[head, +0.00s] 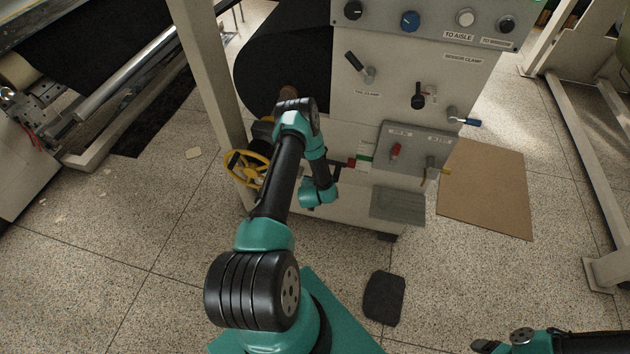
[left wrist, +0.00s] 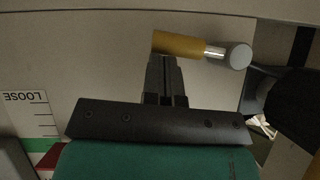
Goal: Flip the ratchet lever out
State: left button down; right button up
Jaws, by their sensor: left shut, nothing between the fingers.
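A lever with an orange grip (left wrist: 180,43), a short silver shaft and a grey round end shows in the left wrist view, against a pale panel. I take it to be the ratchet lever; in the head view I cannot make it out behind my left arm. My left gripper (left wrist: 164,62) is shut and empty. Its fingertips are at the lower edge of the orange grip in the picture; I cannot tell whether they touch it. In the head view the left gripper (head: 338,172) is small and partly hidden.
A dark rounded part (left wrist: 290,105) is close on the other side. A yellow handwheel (head: 248,168) and the knobbed control panel (head: 438,22) flank my arm. A black floor pad (head: 384,298) lies in front.

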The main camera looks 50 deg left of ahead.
pick_arm(q)
jog(key=shift+d+f, duration=0.1)
jog(key=shift+f, duration=0.4)
dwell(0.3)
jog(key=shift+s+a+f, duration=0.1)
jog(key=shift+a+f, duration=0.05)
jog(key=shift+f, duration=1)
jog(key=shift+a+f, duration=0.1)
jog(key=shift+f, duration=1.05)
jog(key=s+d+r, duration=0.3)
jog(key=d+r, duration=0.3)
jog(key=d, duration=0.4)
jog(key=shift+s+d+r, duration=0.35)
jog(key=shift+w, duration=0.1)
